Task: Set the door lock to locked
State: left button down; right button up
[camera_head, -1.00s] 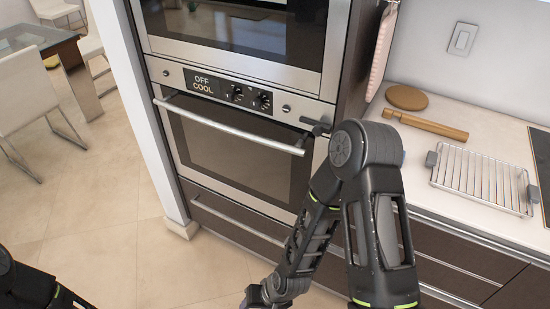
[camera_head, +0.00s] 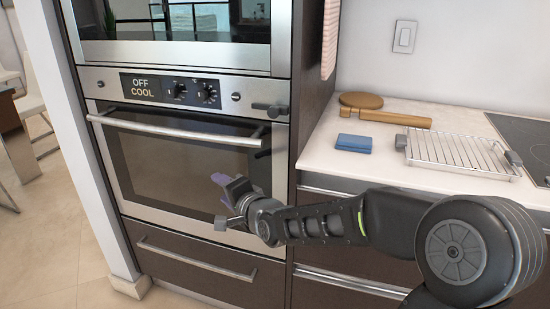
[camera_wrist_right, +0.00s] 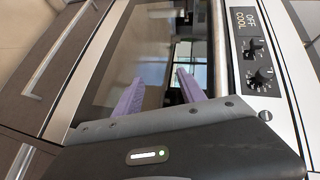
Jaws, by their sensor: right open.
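The lower oven (camera_head: 190,165) has a shut door with a long silver handle bar (camera_head: 175,130). The door lock looks to be the small dark lever (camera_head: 270,109) at the right end of its control panel; it lies roughly level, and I cannot read its setting. In the right wrist view I cannot make it out. My right gripper (camera_head: 217,188) is open and empty in front of the oven door, below and left of the lever and apart from it. Its two purple fingers show in the right wrist view (camera_wrist_right: 161,76). My left gripper is not in view.
The panel's display (camera_head: 142,87) reads OFF COOL, beside two dark knobs (camera_head: 191,92). A drawer (camera_head: 205,262) lies below. On the right counter are a blue item (camera_head: 354,143), a wooden rolling pin (camera_head: 395,118) and a wire rack (camera_head: 460,150).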

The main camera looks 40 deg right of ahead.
jog(key=s+d+r+m+t+h+b, duration=0.2)
jog(key=s+d+r+m+t+b, duration=0.1)
jog(key=s+d+r+m+b, duration=0.25)
jog(key=m+t+h+b, duration=0.2)
jog(key=m+t+b, duration=0.1)
jog(key=b, duration=0.2)
send_near(275, 115)
jog(key=w, duration=0.1)
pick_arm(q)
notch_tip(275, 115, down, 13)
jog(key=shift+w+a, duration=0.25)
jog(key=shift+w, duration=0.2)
pick_arm(e)
jog(key=shift+w+r, duration=0.15)
jog(key=shift+r, duration=0.2)
jog(key=shift+w+d, duration=0.1)
jog(key=x, duration=0.7)
jog(key=shift+w+d, duration=0.1)
jog(key=shift+w, duration=0.2)
grip_shut()
